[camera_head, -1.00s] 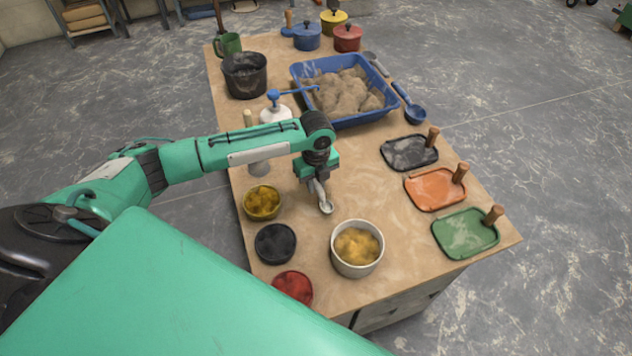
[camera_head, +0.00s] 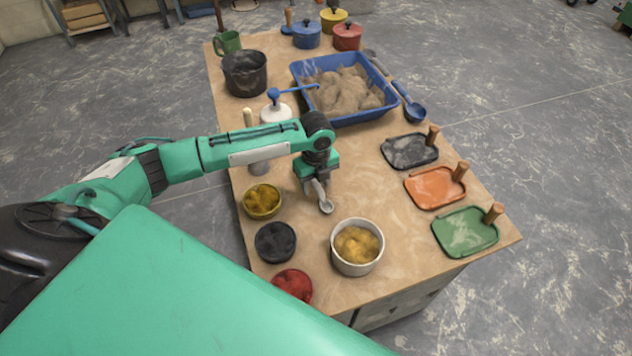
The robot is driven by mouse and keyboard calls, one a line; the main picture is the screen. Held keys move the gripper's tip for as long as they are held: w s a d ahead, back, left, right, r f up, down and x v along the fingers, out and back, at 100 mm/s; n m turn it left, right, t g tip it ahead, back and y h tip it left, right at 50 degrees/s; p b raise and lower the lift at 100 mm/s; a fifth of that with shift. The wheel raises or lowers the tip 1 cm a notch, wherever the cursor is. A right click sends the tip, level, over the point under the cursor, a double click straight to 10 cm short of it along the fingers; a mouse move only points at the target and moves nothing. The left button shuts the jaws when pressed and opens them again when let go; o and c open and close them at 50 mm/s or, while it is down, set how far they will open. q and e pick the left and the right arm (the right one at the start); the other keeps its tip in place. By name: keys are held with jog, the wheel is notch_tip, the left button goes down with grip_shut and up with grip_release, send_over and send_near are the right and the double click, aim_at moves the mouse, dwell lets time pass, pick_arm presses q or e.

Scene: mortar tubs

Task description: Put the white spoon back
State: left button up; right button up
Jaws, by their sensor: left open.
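The white spoon (camera_head: 326,206) shows at the middle of the table, its bowl pointing to the front, left of and behind the white tub. My left gripper (camera_head: 316,189) points down right over the spoon's handle end, with its jaws open around or just above it. The gripper hides most of the handle, so I cannot tell whether the fingers touch it. My right gripper does not show.
A white tub (camera_head: 336,258) of yellow mortar stands in front. Yellow (camera_head: 247,211), black (camera_head: 275,242) and red (camera_head: 291,286) bowls line the left edge. Black (camera_head: 390,155), orange (camera_head: 425,203) and green (camera_head: 465,232) floats lie right. A blue sand tray (camera_head: 345,122) stands behind.

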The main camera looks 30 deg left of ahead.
pick_arm(q)
notch_tip(320, 180, up, 14)
jog(key=b, duration=0.1)
jog(key=shift+f+b, duration=0.15)
jog(key=shift+b, duration=0.25)
